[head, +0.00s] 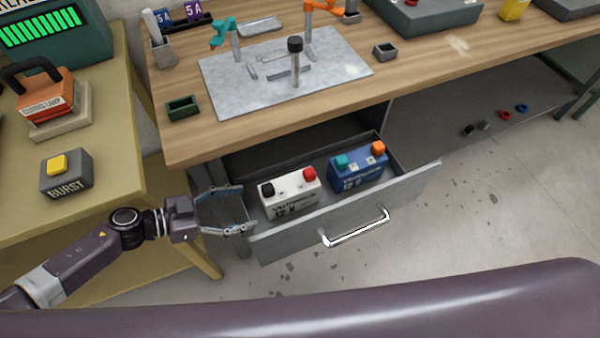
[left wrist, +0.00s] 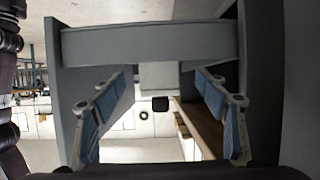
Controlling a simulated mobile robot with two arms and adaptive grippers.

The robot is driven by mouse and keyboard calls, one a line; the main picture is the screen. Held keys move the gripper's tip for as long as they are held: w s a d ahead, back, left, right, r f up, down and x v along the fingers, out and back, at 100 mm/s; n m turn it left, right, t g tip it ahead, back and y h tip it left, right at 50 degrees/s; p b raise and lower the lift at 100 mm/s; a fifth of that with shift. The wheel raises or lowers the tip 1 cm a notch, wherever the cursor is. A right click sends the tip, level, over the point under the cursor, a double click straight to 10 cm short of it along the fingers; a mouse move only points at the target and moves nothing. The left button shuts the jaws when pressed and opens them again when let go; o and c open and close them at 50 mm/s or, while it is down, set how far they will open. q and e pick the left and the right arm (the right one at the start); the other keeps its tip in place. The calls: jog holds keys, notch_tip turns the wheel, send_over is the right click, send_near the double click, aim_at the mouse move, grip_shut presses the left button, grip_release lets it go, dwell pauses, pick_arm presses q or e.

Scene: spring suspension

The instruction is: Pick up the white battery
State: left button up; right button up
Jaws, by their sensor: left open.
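The white battery (head: 291,193) stands in the left part of the open drawer (head: 412,186), with a black and a red terminal on top. My left gripper (head: 241,210) is open and empty at the drawer's left end, to the left of the battery and apart from it. In the left wrist view, a pale block with a black knob, apparently the white battery (left wrist: 160,76), shows upside down between the spread blue-padded fingers. A grey drawer wall (left wrist: 150,42) covers part of it. My right gripper is not in view.
A blue battery (head: 357,170) with teal and orange terminals stands right of the white one. The wooden workbench (head: 190,143) overhangs the drawer's back. A yellowish table (head: 115,185) with a burst button box (head: 66,174) is at left.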

aim_at(290, 186)
pick_arm(q)
jog(key=shift+w+d+r, duration=0.1)
jog(key=shift+d+r, duration=0.2)
jog(key=shift+d, duration=0.15)
jog(key=d, duration=0.2)
jog(key=w+d+p, duration=0.1)
jog(key=d, duration=0.1)
jog(key=w+d, duration=0.1)
jog(key=d, duration=0.2)
jog(key=shift+w+d, duration=0.1)
jog(key=shift+w, duration=0.05)
jog(key=d, duration=0.1)
jog(key=w+d, duration=0.1)
jog(key=d, duration=0.2)
jog(key=shift+w+d+f+p, duration=0.25)
jog(key=shift+w+d+p, duration=0.05)
jog(key=shift+d+p, duration=0.1)
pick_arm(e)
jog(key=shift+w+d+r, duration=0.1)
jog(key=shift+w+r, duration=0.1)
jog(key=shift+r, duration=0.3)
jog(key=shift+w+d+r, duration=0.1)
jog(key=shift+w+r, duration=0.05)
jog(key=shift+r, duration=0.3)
pick_arm(q)
jog(key=shift+a, duration=0.1)
jog(key=shift+c, duration=0.2)
grip_shut()
jog(key=shift+w+r, duration=0.2)
jog(key=shift+r, duration=0.15)
